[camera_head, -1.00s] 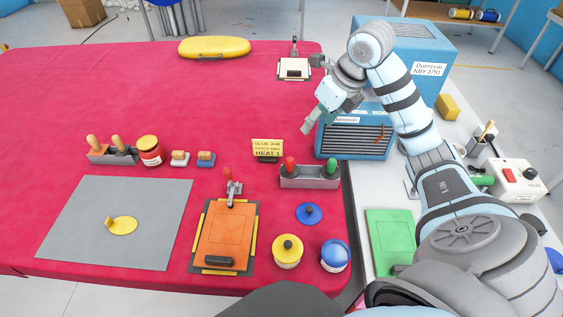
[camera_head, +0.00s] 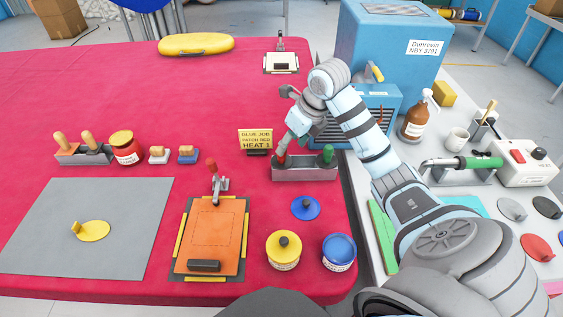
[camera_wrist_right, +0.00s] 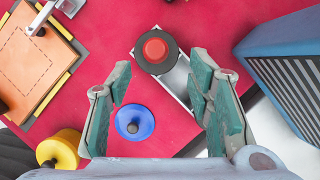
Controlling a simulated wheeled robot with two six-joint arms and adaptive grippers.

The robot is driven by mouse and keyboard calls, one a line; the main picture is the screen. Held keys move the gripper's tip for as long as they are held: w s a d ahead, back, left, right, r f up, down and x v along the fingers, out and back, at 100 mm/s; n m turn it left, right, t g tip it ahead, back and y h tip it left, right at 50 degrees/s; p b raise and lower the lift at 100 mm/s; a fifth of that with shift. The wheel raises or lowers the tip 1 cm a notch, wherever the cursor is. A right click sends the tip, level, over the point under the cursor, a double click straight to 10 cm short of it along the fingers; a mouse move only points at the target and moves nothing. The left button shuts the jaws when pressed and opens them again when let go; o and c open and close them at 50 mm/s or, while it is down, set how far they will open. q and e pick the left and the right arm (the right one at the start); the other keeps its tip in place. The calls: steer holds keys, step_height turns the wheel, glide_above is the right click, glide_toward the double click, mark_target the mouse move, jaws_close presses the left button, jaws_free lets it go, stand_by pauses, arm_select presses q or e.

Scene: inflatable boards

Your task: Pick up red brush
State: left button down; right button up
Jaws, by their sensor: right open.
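The red brush (camera_head: 281,161) stands upright in the left end of a grey metal holder (camera_head: 305,175) on the red table. In the right wrist view the red brush (camera_wrist_right: 155,49) shows from above as a red knob on a dark round part. My left gripper is not in view.
A yellow sign (camera_head: 256,140) stands close left of the holder. A blue vented box (camera_head: 372,112) is behind right. A blue lid (camera_head: 305,208), yellow tin (camera_head: 284,250) and blue tin (camera_head: 339,252) lie in front. The table's back left is mostly clear.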

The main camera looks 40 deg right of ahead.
steer(key=x, duration=0.5)
steer(key=shift+w+a+f, duration=0.1)
steer(key=shift+w+a, duration=0.15)
steer(key=shift+w, duration=0.05)
jaws_close()
step_height(320, 180, up, 9)
steer(key=shift+f+p, duration=0.2)
steer(key=shift+p, duration=0.45)
step_height(320, 180, up, 12)
steer(key=p, duration=1.1)
glide_above(283, 161)
steer(key=shift+w+d+f, duration=0.15)
steer(key=shift+w+d, duration=0.1)
steer(key=shift+w, duration=0.05)
steer(key=c, duration=0.8)
jaws_free()
steer(key=shift+f, duration=0.1)
jaws_close()
